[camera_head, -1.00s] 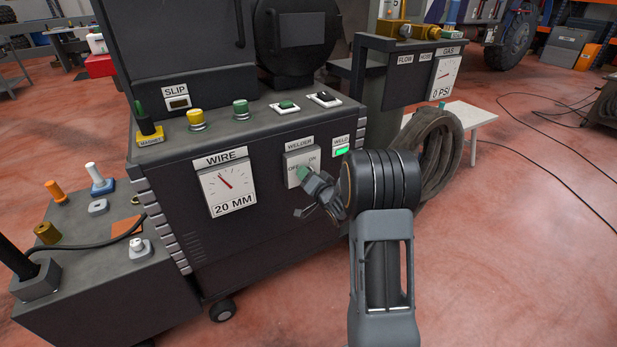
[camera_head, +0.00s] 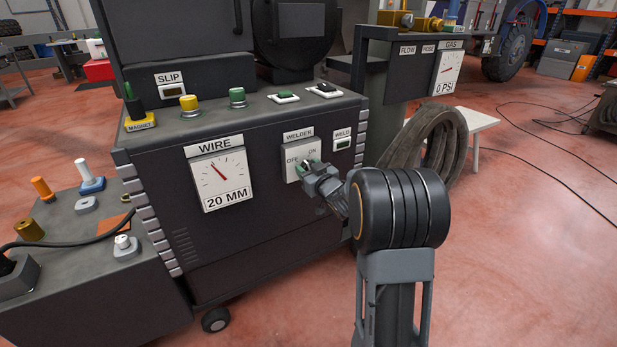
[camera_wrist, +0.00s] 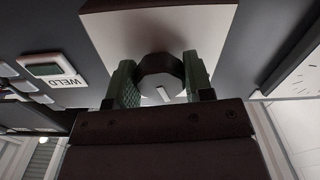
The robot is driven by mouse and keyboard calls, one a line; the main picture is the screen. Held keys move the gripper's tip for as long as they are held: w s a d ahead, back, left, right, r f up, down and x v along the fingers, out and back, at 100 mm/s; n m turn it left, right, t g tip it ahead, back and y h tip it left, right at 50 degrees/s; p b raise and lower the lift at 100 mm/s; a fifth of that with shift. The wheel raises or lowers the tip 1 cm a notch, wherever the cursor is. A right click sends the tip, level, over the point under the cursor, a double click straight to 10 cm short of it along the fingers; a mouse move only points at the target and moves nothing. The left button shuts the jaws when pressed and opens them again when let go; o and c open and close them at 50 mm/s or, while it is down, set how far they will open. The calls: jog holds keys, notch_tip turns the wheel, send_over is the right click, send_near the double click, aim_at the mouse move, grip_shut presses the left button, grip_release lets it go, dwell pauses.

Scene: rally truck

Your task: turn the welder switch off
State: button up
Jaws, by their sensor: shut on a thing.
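The welder switch is a dark round knob (camera_wrist: 158,66) on a pale square plate (camera_head: 291,172) marked OFF and ON, on the front of the dark welder cabinet. My gripper (camera_head: 306,168) is at the plate and hides most of the knob in the head view. In the wrist view my gripper (camera_wrist: 160,80) has its two green-padded fingers on either side of the knob, shut on it. A pale pointer mark shows on the knob's face. The WELD lamp (camera_head: 343,144) to the right of the plate is dark; it also shows dark in the wrist view (camera_wrist: 45,69).
A WIRE gauge (camera_head: 219,178) reading 20 MM sits left of the switch. Buttons and switches line the cabinet's top ledge (camera_head: 262,108). A hose coil (camera_head: 445,140) hangs at the right. Open red floor (camera_head: 520,230) lies to the right of my arm.

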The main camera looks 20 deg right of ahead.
jog(key=n+b, duration=0.1)
jog(key=n, duration=0.1)
jog(key=n+b, duration=0.2)
jog(key=shift+f+n+b, duration=0.2)
jog(key=shift+n+b, duration=0.1)
jog(key=shift+r+n+b, duration=0.15)
jog(key=shift+n+b, duration=0.95)
jog(key=shift+n, duration=0.3)
jog(key=shift+r+n, duration=0.1)
jog(key=shift+n, duration=0.2)
jog(key=o, duration=0.9)
jog(key=shift+s+d+p, duration=0.3)
jog(key=shift+s+p, duration=0.3)
jog(key=shift+s, duration=1.7)
jog(key=shift+s+d+p, duration=0.25)
jog(key=shift+s+p, duration=0.35)
jog(key=shift+s, duration=1.65)
jog(key=shift+s+d+p, duration=0.3)
jog(key=shift+s+p, duration=0.3)
jog(key=shift+s, duration=1.7)
